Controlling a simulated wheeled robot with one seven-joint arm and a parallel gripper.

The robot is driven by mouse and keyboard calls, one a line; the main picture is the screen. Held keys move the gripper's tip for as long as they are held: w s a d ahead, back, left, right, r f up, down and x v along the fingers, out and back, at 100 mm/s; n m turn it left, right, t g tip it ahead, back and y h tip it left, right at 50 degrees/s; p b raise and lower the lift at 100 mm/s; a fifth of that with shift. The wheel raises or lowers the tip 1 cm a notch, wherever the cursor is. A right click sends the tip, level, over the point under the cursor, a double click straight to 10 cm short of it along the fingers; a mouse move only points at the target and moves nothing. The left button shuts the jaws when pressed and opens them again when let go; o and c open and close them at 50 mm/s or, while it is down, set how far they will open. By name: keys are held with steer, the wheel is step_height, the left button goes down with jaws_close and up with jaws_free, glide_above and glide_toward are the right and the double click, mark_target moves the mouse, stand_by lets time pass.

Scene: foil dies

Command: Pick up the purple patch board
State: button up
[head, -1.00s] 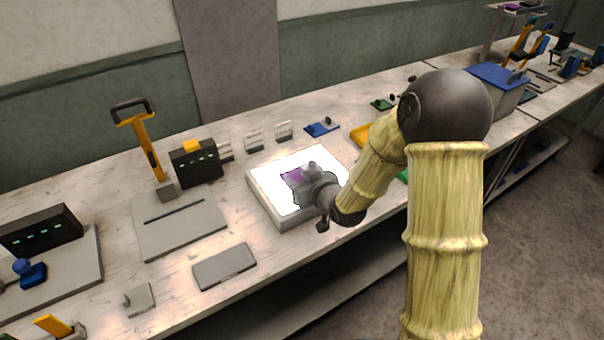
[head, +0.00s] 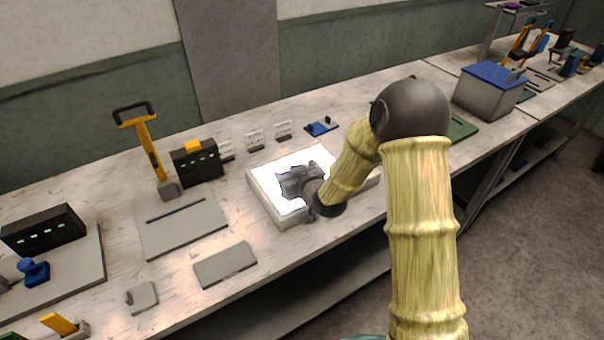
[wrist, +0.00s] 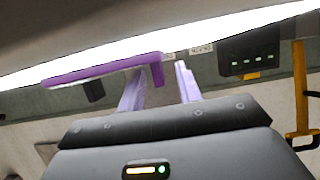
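The purple patch board lies on the bright white lit panel (head: 262,185). In the head view my gripper (head: 288,180) covers nearly all of the board. In the wrist view the purple board (wrist: 100,68) is a flat plate with a short tab at its right end. My gripper (wrist: 160,78) shows there as two pale lavender fingers, spread apart. The tab appears between the fingertips, with a gap visible on each side. Whether the tab is fully between them in depth I cannot tell.
A grey plate (head: 226,264) and a slotted grey board (head: 180,222) lie left of the panel. A black box with green lights (head: 197,163) and a yellow-handled tool (head: 150,150) stand behind. A blue board (head: 321,129) lies behind the panel. A blue-lidded box (head: 490,92) stands right.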

stand_by(0.3)
jaws_close()
steer(key=shift+r, duration=0.15)
step_height(320, 180, up, 10)
steer(key=shift+f, duration=0.1)
stand_by(0.4)
stand_by(0.4)
